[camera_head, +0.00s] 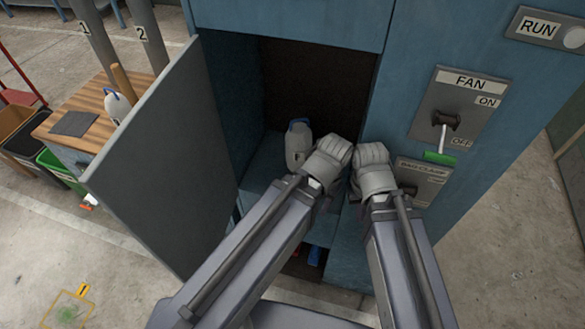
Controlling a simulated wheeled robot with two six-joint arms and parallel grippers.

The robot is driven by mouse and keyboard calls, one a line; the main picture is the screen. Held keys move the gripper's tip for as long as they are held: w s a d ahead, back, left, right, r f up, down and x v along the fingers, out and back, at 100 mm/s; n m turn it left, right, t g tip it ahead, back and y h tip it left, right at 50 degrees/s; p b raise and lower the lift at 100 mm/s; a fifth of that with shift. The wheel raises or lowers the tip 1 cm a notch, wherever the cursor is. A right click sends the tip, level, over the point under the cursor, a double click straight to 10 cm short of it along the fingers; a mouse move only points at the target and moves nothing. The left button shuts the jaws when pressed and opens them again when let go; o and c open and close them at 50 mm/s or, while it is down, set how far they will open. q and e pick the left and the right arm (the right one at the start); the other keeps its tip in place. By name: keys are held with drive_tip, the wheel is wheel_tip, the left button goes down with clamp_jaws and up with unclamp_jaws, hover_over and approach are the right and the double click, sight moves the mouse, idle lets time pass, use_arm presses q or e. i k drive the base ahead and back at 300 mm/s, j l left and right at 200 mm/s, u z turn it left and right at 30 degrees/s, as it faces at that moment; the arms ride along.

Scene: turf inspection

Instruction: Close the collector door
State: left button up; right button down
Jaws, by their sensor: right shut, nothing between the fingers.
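The collector door (165,160) is a flat grey panel. It stands open, swung out to the left of the blue cabinet's dark opening (315,90). My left gripper (333,150) is at the opening's lower right, to the right of the door and apart from it. Its fingertips are too unclear to tell whether it is open. My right gripper (370,155) is shut and empty, close beside the left one, in front of the opening's right edge. A white bottle with a blue top (298,145) stands inside the opening, partly hidden by my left gripper.
The cabinet front (480,45) carries a FAN switch with a green-tipped lever (440,157), a RUN panel (547,27) and a bag clamp panel (423,178). A wooden bench (75,140) and bins (35,140) stand behind the door. The floor at the lower left is mostly clear.

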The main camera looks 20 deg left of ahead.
sight(166, 174)
drive_tip(key=k+j+z, duration=0.15)
drive_tip(key=z, duration=0.35)
drive_tip(key=k+j+z, duration=0.15)
drive_tip(key=z, duration=0.35)
drive_tip(key=k+j+z, duration=0.1)
drive_tip(key=z, duration=0.4)
drive_tip(key=k+l+z, duration=0.1)
drive_tip(key=k+z, duration=0.2)
drive_tip(key=k, duration=0.75)
drive_tip(key=k+j+u, duration=0.2)
drive_tip(key=k+u, duration=0.15)
drive_tip(key=k, duration=0.25)
drive_tip(key=k+j+u, duration=0.1)
drive_tip(key=u, duration=0.35)
drive_tip(key=k+j+u, duration=0.1)
drive_tip(key=u, duration=0.35)
drive_tip(key=j, duration=0.1)
